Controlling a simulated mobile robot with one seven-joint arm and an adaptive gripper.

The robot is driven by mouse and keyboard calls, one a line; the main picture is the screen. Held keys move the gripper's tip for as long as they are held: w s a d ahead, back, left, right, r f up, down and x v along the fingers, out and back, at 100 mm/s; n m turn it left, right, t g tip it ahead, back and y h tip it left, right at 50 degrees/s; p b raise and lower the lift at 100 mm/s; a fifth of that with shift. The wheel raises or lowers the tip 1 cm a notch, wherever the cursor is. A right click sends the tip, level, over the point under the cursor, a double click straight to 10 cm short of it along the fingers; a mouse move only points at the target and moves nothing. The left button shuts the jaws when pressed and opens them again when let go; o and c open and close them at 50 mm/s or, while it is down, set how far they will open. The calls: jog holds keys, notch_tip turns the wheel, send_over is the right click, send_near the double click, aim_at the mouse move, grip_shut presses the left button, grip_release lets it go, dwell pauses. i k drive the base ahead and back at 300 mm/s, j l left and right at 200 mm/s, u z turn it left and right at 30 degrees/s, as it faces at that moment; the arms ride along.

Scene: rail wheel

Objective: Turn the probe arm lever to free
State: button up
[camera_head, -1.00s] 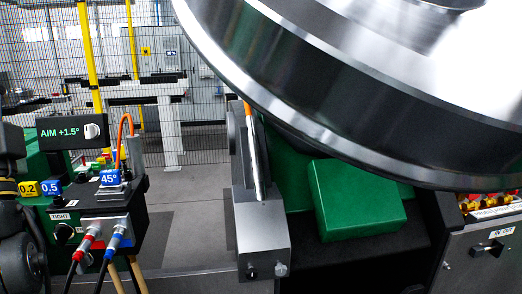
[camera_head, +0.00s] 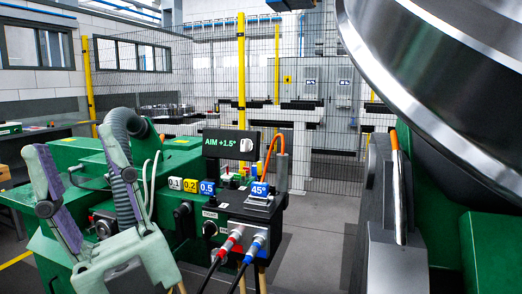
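My gripper (camera_head: 74,150) is at the left of the head view, its two purple-padded fingers apart and pointing up, with nothing between them. To its right is a black probe box (camera_head: 236,216) with red and blue cable plugs. On the box's front is a round knob (camera_head: 210,229) under a small white label; the label is too small to read now but read "TIGHT" in the earlier frame. I cannot tell for sure whether this knob is the probe arm lever. A blue 45° block (camera_head: 259,190) sits on top of the box. My gripper is apart from the box in the picture.
A large shiny rail wheel (camera_head: 455,90) fills the upper right. A grey stand (camera_head: 396,262) with an orange-tipped rod is below it. An "AIM +1.5°" display (camera_head: 226,144) and blocks marked 0.1, 0.2 and 0.5 (camera_head: 207,188) stand behind the knob. Mesh fencing closes the back.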

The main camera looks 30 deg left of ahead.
aim_at(178, 213)
jog(key=u, duration=1.35)
